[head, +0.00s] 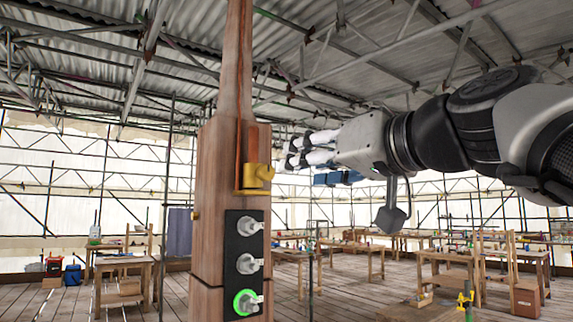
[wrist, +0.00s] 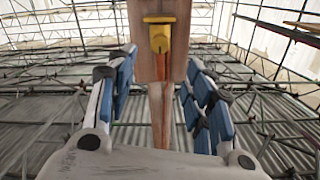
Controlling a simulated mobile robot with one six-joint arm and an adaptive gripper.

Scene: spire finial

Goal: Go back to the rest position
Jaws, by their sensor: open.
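My gripper (head: 298,152) is at the end of my arm, which reaches in from the right in the head view. It points at the wooden spire (head: 213,165) and looks apart from it. In the wrist view my gripper (wrist: 158,82) has its blue-padded fingers spread wide, with nothing held between them. The spire (wrist: 178,70) shows beyond the fingers there. A yellow fitting (head: 257,175) sits on the spire's face just below and left of my fingertips; it also shows in the wrist view (wrist: 159,37).
A black panel (head: 243,240) with several grey knobs is on the spire below the fitting; the lowest knob has a green ring (head: 243,303). Wooden workbenches (head: 125,270) stand on the plank floor behind. Scaffold poles (head: 168,200) rise around. Open air lies below my arm.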

